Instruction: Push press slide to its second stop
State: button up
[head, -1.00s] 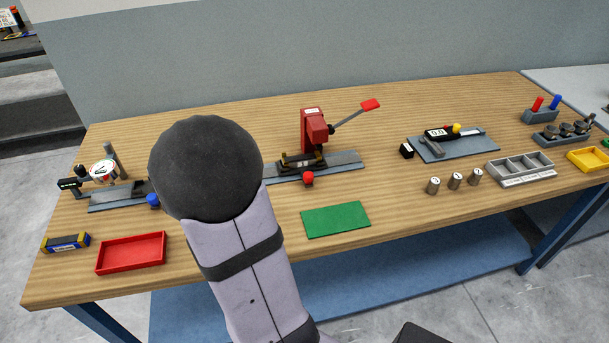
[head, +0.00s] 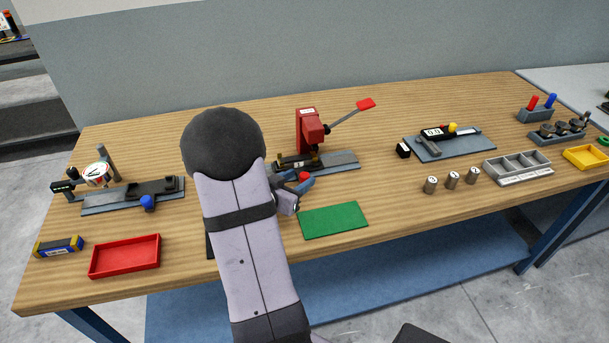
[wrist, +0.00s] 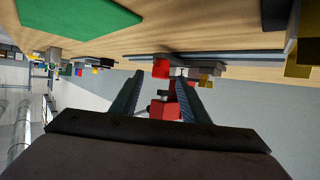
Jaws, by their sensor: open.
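The red press (head: 308,130) stands at the middle of the bench, with its red-tipped lever (head: 364,104) raised up to the right. Under it, a dark slide (head: 297,161) with brassy parts sits on a grey rail (head: 343,160). A red knob (head: 304,175) is on the slide's front side; the knob (wrist: 161,69) also shows in the wrist view. My gripper (head: 300,186) is open, in front of the knob and partly hidden by my arm. In the wrist view the gripper's fingers (wrist: 158,77) stand either side of the knob; contact cannot be told.
A green mat (head: 334,220) lies just in front of the press. To the left are a red tray (head: 125,256) and a gauge fixture with a blue knob (head: 148,202). To the right are several metal cylinders (head: 452,180) and a grey compartment tray (head: 518,167).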

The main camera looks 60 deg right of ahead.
aim_at(303, 176)
jog(key=shift+x, duration=2)
